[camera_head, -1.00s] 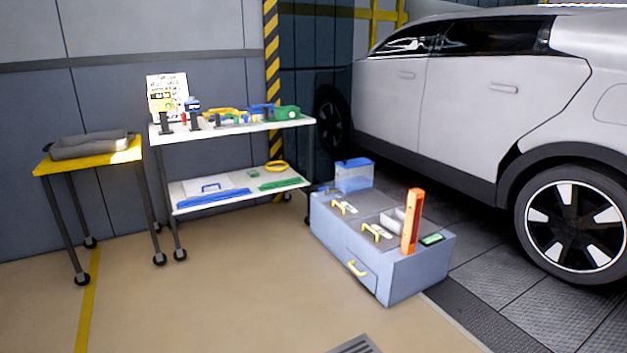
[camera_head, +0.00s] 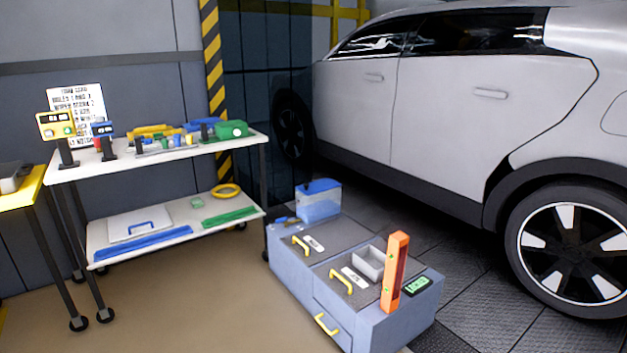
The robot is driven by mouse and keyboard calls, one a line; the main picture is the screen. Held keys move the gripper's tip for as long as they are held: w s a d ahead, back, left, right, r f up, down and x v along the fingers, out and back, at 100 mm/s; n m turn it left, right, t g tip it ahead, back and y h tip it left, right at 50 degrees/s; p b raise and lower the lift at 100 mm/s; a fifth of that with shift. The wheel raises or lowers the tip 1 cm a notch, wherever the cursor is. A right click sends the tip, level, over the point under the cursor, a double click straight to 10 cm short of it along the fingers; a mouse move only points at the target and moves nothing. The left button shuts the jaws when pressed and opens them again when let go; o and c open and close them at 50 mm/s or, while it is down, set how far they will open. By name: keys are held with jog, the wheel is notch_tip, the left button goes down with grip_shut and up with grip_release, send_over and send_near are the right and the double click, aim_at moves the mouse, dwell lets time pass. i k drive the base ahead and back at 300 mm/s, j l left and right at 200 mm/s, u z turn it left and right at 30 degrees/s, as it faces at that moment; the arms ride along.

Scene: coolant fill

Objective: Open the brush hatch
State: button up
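A blue-grey low cabinet (camera_head: 384,328) stands on the floor right of centre. Its top has two dark grey hatch lids, a far one (camera_head: 330,232) and a near one (camera_head: 374,294), both lying shut. Each has a yellow handle, one on the far lid (camera_head: 300,246) and one on the near lid (camera_head: 340,281), with a small white label beside it. I cannot read the labels, so I cannot tell which is the brush hatch. A front drawer with a yellow handle (camera_head: 326,324) is shut. My gripper is not in view.
On the cabinet are a blue clear container (camera_head: 319,203), a grey open bin (camera_head: 369,263), an upright orange device (camera_head: 395,272) and a green-screened device (camera_head: 416,286). A two-shelf cart (camera_head: 75,172) stands left, a white car (camera_head: 440,110) behind right. Floor before the cabinet is clear.

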aim_at(314, 245)
jog(key=i+u, duration=0.25)
jog(key=i, duration=0.45)
jog(key=i+l+u, duration=0.2)
jog(key=i, duration=0.5)
jog(key=i+z, duration=0.25)
jog(key=i, duration=0.6)
jog(key=i+j+z, duration=0.2)
jog(key=i, duration=0.7)
